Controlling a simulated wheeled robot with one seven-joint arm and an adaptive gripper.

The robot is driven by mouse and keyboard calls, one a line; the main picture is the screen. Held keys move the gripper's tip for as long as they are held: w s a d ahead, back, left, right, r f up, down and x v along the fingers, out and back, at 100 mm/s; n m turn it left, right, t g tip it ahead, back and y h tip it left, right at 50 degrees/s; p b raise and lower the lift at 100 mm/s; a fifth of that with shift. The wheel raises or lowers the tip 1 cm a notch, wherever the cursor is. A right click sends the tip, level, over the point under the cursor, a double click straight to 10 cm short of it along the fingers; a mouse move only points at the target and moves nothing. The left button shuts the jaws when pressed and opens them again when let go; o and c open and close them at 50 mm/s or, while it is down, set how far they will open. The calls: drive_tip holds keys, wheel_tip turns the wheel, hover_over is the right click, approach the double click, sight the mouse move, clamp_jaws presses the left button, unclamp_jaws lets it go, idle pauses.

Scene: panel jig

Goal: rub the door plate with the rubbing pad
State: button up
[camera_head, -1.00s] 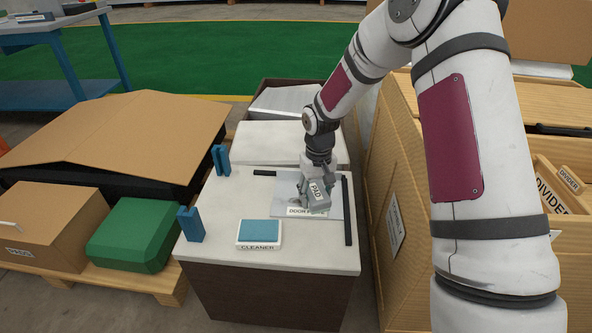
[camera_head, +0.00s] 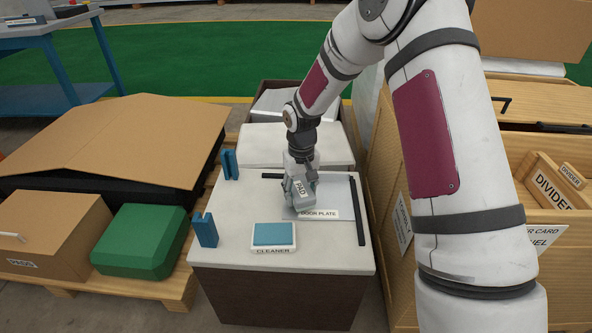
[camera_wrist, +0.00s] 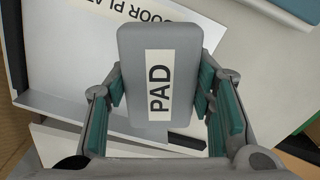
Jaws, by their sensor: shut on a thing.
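The rubbing pad is a grey block with a white PAD label; it shows in the head view (camera_head: 300,194) and fills the middle of the wrist view (camera_wrist: 185,50). My gripper (camera_head: 299,182) is shut on the pad, with its teal-lined fingers on both sides of it in the wrist view (camera_wrist: 162,105). The door plate (camera_head: 336,193) is a pale flat sheet on the white worktop, labelled DOOR PLATE. The pad is over the plate's left part and hides some of it. I cannot tell whether pad and plate touch. The plate also shows in the wrist view (camera_wrist: 60,60).
A blue CLEANER pad (camera_head: 273,235) lies on the worktop in front of the plate. Two blue brackets (camera_head: 205,229) stand along the left edge. A black strip (camera_head: 357,211) lies right of the plate. A wooden DIVIDER crate (camera_head: 400,185) stands close on the right.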

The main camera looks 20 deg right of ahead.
drive_tip(key=shift+a+r+p, duration=0.1)
drive_tip(key=shift+r+p, duration=2)
drive_tip(key=shift+r, duration=1.35)
